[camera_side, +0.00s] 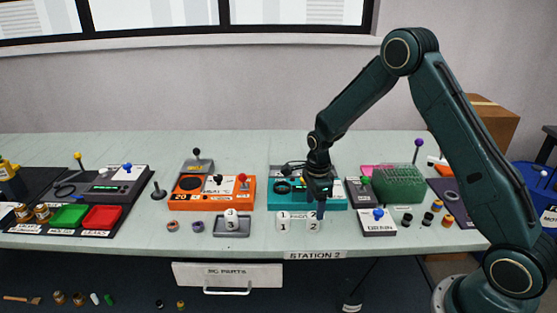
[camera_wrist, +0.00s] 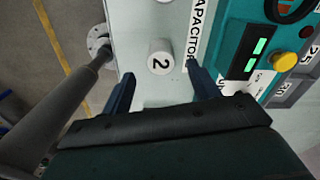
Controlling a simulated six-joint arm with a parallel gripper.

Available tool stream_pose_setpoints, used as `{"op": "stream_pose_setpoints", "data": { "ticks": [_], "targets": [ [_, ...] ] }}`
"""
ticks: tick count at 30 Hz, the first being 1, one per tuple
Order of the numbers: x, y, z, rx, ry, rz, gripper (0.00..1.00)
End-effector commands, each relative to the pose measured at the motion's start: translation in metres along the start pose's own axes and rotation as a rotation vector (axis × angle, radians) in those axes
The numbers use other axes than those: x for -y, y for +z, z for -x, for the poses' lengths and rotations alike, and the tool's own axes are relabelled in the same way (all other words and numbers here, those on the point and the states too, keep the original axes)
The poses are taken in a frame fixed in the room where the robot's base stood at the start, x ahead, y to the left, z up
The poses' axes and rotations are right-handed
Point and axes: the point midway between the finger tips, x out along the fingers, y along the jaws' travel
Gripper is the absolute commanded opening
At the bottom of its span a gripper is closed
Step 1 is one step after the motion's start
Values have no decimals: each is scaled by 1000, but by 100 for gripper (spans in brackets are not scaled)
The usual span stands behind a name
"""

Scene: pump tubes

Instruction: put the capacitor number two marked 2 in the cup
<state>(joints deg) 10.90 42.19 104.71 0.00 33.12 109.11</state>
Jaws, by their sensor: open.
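The capacitor marked 2 (camera_side: 313,227) is a short white cylinder standing upright near the table's front edge. In the wrist view its numbered top (camera_wrist: 160,62) lies between my two fingertips, with table visible on both sides. My gripper (camera_side: 319,210) is open, pointing down, directly over or just behind that capacitor. In the side view its dark fingers overlap the capacitor's upper edge, so contact cannot be told. The capacitor marked 1 (camera_side: 283,226) stands just left of it. I cannot make out which thing is the cup.
A teal station (camera_side: 335,202) with a yellow knob (camera_wrist: 284,61) sits close behind. A grey tray (camera_side: 231,234) holding another white cylinder is left, before an orange station (camera_side: 211,201). A small white-fronted box (camera_side: 378,228) with a blue knob is right. Bare table separates these.

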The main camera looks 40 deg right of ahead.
Motion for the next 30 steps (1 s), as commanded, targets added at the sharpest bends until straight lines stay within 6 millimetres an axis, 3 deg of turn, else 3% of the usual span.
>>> {"op": "stream_pose_setpoints", "data": {
  "ticks": [11, 24, 30],
  "targets": [
    [0, 0, -8, 0, 0, 0, 61],
    [1, -1, -51, -1, 2, -1, 61],
    [2, -1, -57, 1, -1, -1, 61]
  ]
}}
